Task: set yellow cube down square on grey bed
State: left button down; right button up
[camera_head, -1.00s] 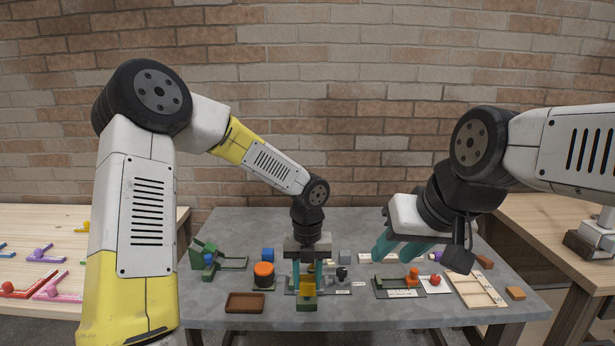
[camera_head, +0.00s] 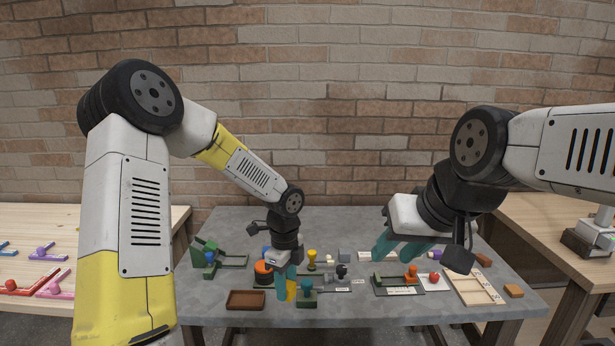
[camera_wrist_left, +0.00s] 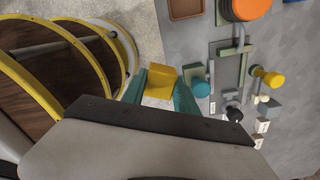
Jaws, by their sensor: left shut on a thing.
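The yellow cube (camera_wrist_left: 164,78) is between the teal fingers of my left gripper (camera_wrist_left: 160,92) in the left wrist view. In the head view the left gripper (camera_head: 287,286) points down, shut on the cube (camera_head: 292,290), which the fingers partly hide. The cube is at the near side of the table, left of a green block (camera_head: 306,299) with a teal knob. A grey plate (camera_head: 330,289), seemingly the grey bed, extends right from this block; the cube is apart from it. My right gripper (camera_head: 397,253) has its fingers apart and is empty, over the table's right half.
A yellow knob (camera_head: 312,254) stands behind the plate. An orange-topped black cylinder (camera_head: 263,268) and a brown tray (camera_head: 246,300) are left of the cube. A green fixture (camera_head: 398,286) with an orange knob lies to the right. The table's front edge is close to the cube.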

pick_arm(q)
jog(key=a+f+n, duration=0.3)
jog(key=a+n, duration=0.7)
jog(key=n, duration=1.3)
jog(key=shift+f, duration=0.25)
